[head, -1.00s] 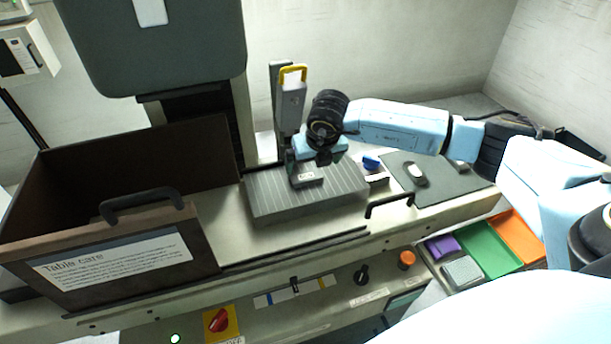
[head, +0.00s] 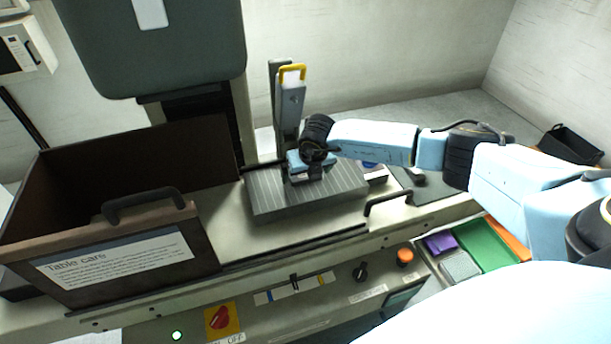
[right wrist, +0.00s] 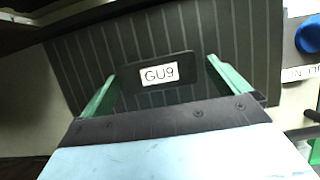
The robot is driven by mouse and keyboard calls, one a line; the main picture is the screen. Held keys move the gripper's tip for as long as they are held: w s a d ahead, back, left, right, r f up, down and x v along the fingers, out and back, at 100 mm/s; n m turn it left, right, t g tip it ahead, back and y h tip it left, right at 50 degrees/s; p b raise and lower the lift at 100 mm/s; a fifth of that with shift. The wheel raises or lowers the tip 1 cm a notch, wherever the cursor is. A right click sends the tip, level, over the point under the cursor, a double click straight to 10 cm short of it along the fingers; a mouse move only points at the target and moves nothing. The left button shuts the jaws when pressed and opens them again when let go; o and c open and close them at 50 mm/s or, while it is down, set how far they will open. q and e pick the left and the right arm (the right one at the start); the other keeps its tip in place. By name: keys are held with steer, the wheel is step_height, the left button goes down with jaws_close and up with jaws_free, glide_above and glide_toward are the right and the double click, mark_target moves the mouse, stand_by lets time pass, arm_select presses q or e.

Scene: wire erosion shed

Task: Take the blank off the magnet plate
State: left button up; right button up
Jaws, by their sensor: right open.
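The magnet plate (head: 335,193) is a grey striped block on the machine table. The blank, a dark flat piece with a white label reading GU9, lies on it and shows clearly in the right wrist view (right wrist: 185,68). My right gripper (head: 304,175) is over the plate at the blank and hides most of it in the head view. In the right wrist view my right gripper (right wrist: 161,71) is open, its green fingers at either side of the blank. I cannot tell whether they touch it. My left gripper is not in view.
A brown open-topped box (head: 120,240) labelled Table care stands left of the plate. A blue knob (right wrist: 309,36) is at the plate's right. Coloured trays (head: 483,246) lie at the lower right.

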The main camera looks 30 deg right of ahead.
steer(key=c, duration=1.2)
steer(key=shift+c, duration=0.4)
steer(key=shift+r, duration=0.15)
